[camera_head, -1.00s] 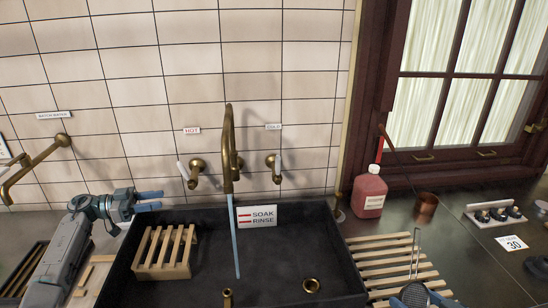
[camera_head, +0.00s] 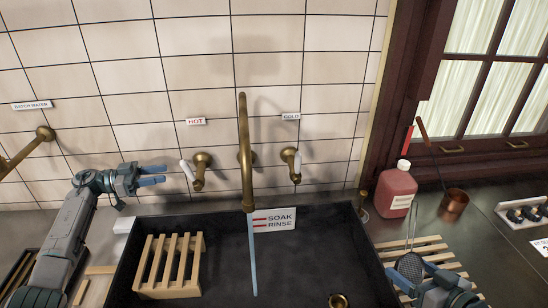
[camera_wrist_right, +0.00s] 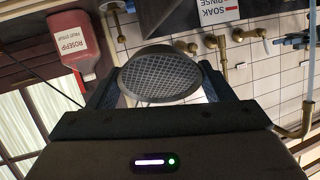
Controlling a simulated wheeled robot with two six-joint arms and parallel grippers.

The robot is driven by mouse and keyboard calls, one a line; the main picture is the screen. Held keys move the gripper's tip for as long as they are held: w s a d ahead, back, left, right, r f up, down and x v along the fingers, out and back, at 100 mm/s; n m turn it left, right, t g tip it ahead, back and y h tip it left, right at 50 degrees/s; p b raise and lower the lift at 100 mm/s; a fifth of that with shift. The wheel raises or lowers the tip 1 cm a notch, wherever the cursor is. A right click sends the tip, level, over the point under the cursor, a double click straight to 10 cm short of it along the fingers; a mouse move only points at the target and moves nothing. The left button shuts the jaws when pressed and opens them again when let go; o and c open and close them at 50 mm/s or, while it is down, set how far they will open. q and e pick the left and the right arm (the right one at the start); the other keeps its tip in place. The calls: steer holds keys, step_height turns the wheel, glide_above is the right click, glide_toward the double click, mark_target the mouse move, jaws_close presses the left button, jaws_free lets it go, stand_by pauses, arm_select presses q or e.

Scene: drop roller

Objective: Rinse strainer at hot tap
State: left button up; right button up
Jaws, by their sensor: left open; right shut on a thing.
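The strainer (camera_head: 410,264), a dark mesh bowl with a thin wire handle, is held by my right gripper (camera_head: 418,283) over the slatted wooden rack, right of the sink. In the right wrist view the strainer (camera_wrist_right: 160,75) sits between the fingers, mesh facing the camera. The hot tap handle (camera_head: 187,170) is white on a brass valve under the red HOT label (camera_head: 196,121). My left gripper (camera_head: 152,176) is open and empty, just left of that handle, apparently not touching it. A thin blue stream (camera_head: 253,262) falls from the brass spout (camera_head: 245,150) into the dark sink (camera_head: 215,225).
A wooden slatted rack (camera_head: 168,264) is in the sink's left side. The SOAK/RINSE sign (camera_head: 274,220) stands at its back edge. The cold handle (camera_head: 297,168) is right of the spout. A red bottle (camera_head: 396,190) and copper cup (camera_head: 454,204) stand right of the sink.

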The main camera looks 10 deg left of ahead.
mark_target(190, 169)
arm_select(q)
steer(key=x, duration=1)
steer(key=shift+s+d+r, duration=0.2)
steer(key=shift+d+r, duration=0.05)
steer(key=shift+s+d+r, duration=0.15)
steer(key=shift+d+r, duration=0.1)
steer(key=shift+d, duration=0.25)
steer(key=shift+a+f, duration=0.1)
steer(key=shift+f, duration=0.05)
steer(key=c, duration=0.5)
jaws_close()
